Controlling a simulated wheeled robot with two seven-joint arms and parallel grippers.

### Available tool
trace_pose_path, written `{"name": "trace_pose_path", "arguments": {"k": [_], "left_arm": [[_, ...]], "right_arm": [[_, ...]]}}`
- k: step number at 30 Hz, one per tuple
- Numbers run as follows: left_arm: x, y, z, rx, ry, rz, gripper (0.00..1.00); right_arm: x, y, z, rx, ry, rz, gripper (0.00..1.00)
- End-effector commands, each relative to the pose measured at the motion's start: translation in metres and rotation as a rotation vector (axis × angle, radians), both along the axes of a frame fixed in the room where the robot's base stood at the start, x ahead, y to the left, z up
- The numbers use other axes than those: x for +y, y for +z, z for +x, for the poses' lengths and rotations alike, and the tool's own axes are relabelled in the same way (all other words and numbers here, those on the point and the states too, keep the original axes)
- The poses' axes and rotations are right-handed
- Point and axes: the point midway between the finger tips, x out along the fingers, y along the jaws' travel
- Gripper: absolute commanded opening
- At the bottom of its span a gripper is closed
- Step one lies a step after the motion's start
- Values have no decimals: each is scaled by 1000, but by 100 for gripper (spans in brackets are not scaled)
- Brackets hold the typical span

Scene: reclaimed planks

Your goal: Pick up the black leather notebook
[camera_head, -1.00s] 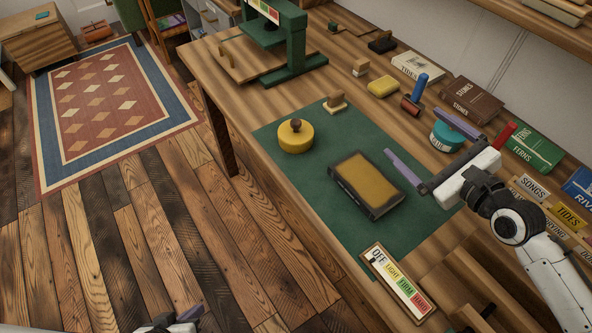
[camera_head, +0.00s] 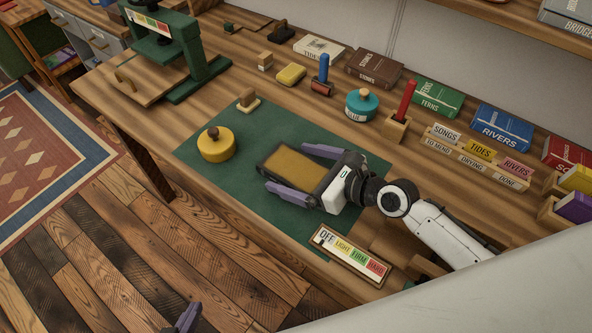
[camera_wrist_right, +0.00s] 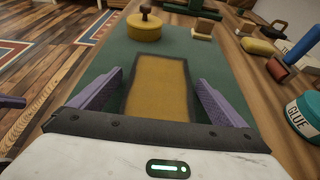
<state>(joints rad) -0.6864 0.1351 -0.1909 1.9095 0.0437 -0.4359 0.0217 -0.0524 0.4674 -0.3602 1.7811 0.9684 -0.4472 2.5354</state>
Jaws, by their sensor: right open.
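A dark-edged book with a mustard-yellow cover panel (camera_head: 297,168) lies flat on the green mat (camera_head: 235,185); it looks like the black leather notebook. My right gripper (camera_head: 293,172) is open, with its purple fingers on either side of the book. In the right wrist view the book (camera_wrist_right: 158,85) shows between the two fingers, with gaps at both sides; its near end is hidden by the gripper body. My left gripper (camera_head: 185,318) shows only as a purple finger at the bottom edge of the head view, away from the table.
A yellow round pot (camera_head: 216,147) and a wooden stamp (camera_head: 248,99) stand beyond the book on the mat. An OFF/LIGHT/FIRM/HARD strip (camera_head: 348,259) lies at the front edge. A glue pot (camera_head: 361,106), a red-handled tool (camera_head: 405,100) and several books line the back. A green press (camera_head: 175,50) stands far left.

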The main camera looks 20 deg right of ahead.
Motion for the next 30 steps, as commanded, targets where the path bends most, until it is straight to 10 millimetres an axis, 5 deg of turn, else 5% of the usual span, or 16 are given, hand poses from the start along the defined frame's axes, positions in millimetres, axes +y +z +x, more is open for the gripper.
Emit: {"name": "trace_pose_path", "arguments": {"k": [7,16,23,30], "left_arm": [[0,0,0,0,1,0,0],[1,0,0,0,1,0,0],[1,1,0,0,1,0,0],[1,17,0,0,1,1,0]], "right_arm": [[1,-1,1,1,0,1,95],[1,-1,1,0,0,0,45],[1,2,2,-3,-1,2,45],[2,40,2,-6,-1,5,45]]}}
